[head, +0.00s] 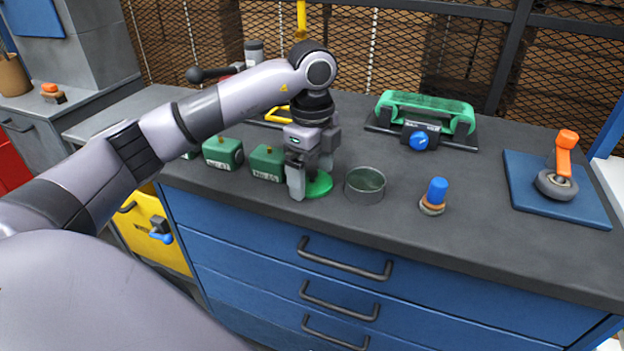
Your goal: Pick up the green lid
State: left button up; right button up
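The green lid (321,186) is a flat round disc at the middle of the dark counter, just left of an open round grey tin (365,186). My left gripper (309,182) points down right over the lid. Its fingers stand apart, one at the lid's near left side and one toward its far side. The gripper hides part of the lid, and I cannot tell whether the fingers touch it. My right gripper is not in view.
Green blocks (223,153) stand left of the gripper. A blue-topped knob (436,193) stands right of the tin. A green-handled device (424,115) is at the back, and a blue mat (555,198) with an orange-handled tool lies at right.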

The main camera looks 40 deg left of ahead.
pick_arm(q)
jog(key=c, duration=0.5)
